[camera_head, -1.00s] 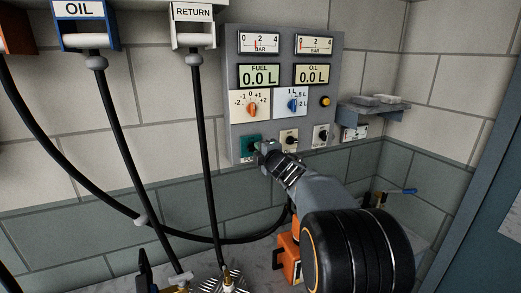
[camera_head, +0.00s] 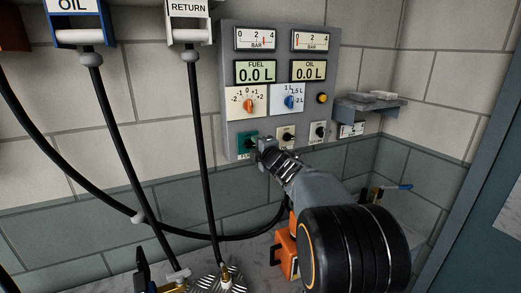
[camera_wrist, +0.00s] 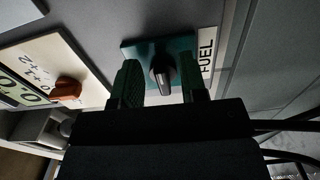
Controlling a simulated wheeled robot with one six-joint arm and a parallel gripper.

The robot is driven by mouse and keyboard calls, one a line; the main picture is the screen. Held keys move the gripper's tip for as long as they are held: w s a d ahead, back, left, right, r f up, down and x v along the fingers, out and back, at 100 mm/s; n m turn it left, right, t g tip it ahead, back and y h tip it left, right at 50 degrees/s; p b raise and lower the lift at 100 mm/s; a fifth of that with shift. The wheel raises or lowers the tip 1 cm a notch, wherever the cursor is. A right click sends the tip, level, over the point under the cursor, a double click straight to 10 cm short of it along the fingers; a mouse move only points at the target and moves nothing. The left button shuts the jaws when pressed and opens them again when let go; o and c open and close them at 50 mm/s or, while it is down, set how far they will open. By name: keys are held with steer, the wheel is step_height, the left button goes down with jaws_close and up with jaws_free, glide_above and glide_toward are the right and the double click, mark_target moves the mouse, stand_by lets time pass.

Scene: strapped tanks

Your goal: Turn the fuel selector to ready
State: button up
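The fuel selector is a black knob (camera_wrist: 163,80) with a pale pointer line on a green plate (camera_wrist: 128,54), beside a label reading FUEL (camera_wrist: 206,52) in the wrist view. In the head view the green plate (camera_head: 243,140) is at the panel's lower left, with its knob mostly hidden by my gripper (camera_head: 259,147). In the wrist view my gripper (camera_wrist: 161,72) has one green finger on each side of the knob. Small gaps show between fingers and knob, so it is open around the knob. The plate's position marks are not readable.
The grey panel (camera_head: 231,108) also bears two gauges, two displays reading 0.0 L, an orange knob (camera_head: 249,106), a blue knob (camera_head: 290,102) and two black selectors right of the green plate. Black hoses hang at left. A small shelf (camera_head: 362,108) is at right.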

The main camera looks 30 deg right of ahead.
steer(key=s+b, duration=0.1)
steer(key=s, duration=1.2)
steer(key=shift+s+b, duration=0.3)
steer(key=shift+s, duration=0.1)
steer(key=s+d+f+m+g+h, duration=0.45)
steer(key=d+f+m+h, duration=0.2)
steer(key=m, duration=0.45)
steer(key=s+a+f+m+g, duration=0.4)
steer(key=f+m+g, duration=0.2)
steer(key=f, duration=0.2)
steer(key=s+a+f+g+y, duration=0.2)
steer(key=s+a+y, duration=0.1)
steer(key=a, duration=0.5)
steer(key=s+a+f+g+y, duration=0.1)
steer(key=s+a+f+y, duration=0.2)
steer(key=a, duration=0.6)
steer(key=shift+s+f+m+g, duration=0.35)
steer(key=shift+s+m, duration=0.05)
steer(key=shift+s, duration=1)
